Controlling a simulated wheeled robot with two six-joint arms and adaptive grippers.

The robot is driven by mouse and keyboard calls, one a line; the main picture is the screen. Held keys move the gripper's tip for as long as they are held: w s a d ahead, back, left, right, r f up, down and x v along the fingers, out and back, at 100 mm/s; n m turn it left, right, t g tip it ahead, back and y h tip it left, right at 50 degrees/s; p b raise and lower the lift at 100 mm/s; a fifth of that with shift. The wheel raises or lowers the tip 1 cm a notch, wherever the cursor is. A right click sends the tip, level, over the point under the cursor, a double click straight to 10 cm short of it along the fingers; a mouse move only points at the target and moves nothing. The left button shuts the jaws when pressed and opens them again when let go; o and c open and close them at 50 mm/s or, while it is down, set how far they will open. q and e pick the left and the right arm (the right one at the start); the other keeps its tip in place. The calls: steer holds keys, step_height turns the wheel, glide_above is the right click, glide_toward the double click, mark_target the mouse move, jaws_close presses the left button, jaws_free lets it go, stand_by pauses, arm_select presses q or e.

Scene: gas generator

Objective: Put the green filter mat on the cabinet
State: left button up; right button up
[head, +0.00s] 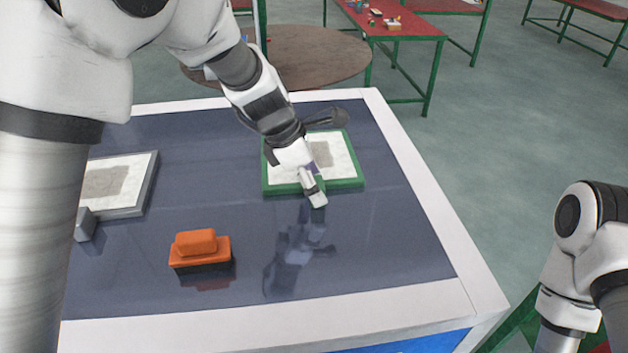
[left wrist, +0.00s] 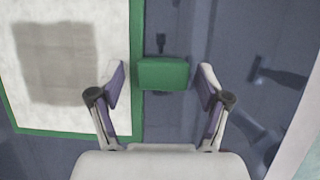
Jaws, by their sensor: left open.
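The green filter mat (head: 355,160), a pale panel with a grey centre patch in a green frame, lies flat on a dark, glossy top. The left wrist view shows its green frame (left wrist: 137,60) and a green block-like handle (left wrist: 163,73) at the frame's side. My left gripper (head: 315,197) is at the mat's near edge and hides part of it. In the left wrist view my left gripper (left wrist: 162,80) is open, with one finger on each side of the handle; contact cannot be told. My right gripper is out of view.
The dark top has a white rim (head: 425,190) and a blue front. A grey-framed mat (head: 145,185) lies at left, and an orange-handled block (head: 198,250) stands near the front. Red tables (head: 420,30) and a round brown table (head: 320,55) stand behind.

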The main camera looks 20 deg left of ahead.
arm_select(q)
steer(key=b+v, duration=0.1)
steer(key=v, duration=1.1)
steer(key=shift+r, duration=0.2)
steer(key=shift+d, duration=0.1)
steer(key=shift+s, duration=0.1)
